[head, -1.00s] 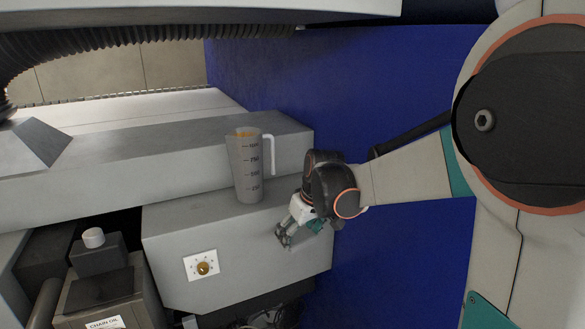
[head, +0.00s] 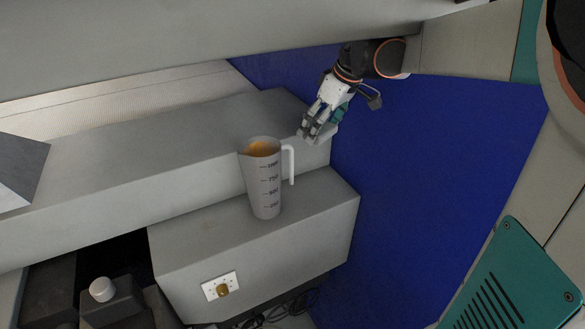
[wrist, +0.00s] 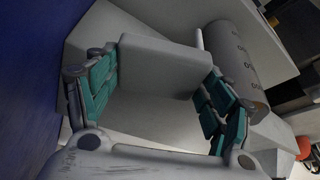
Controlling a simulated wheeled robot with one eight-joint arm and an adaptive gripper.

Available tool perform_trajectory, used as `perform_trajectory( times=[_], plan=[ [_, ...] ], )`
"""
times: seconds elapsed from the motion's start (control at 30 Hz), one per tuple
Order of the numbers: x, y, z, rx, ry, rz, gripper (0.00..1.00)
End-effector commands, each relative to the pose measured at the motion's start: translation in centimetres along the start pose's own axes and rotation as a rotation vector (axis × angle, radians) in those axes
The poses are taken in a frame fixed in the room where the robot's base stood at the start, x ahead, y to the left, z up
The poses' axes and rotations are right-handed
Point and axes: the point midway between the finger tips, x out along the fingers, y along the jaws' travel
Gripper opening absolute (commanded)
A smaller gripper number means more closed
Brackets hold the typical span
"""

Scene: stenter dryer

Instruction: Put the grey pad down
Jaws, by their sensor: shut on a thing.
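The grey pad (wrist: 158,66) is a pale, round-cornered block between the teal-lined fingers of my gripper (wrist: 160,92) in the wrist view. My gripper is shut on it. In the head view my gripper (head: 312,134) points down by the right end of the long grey ledge (head: 200,135), above and right of the measuring jug. The pad can hardly be made out there behind the fingers. I cannot tell whether the pad touches the ledge.
A measuring jug (head: 264,190) with orange contents stands on the lower grey box (head: 290,220), handle towards my gripper. It also shows in the wrist view (wrist: 232,57). A blue wall (head: 420,180) stands right of the ledge.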

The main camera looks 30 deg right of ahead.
Motion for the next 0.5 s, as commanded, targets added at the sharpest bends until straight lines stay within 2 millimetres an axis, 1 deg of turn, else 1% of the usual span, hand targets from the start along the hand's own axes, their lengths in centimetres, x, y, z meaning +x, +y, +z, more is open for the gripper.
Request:
perform_trajectory(
  times=[0.07,0.17,0.5],
  plan=[
    [0.5,0.1,0.2,-0.001,0.0,-0.001,0.44],
    [2.1,0.1,0.9,-0.002,0.0,-0.001,0.44],
    [9.7,0.1,4.0,-0.001,0.0,0.0,0.44]
  ],
)
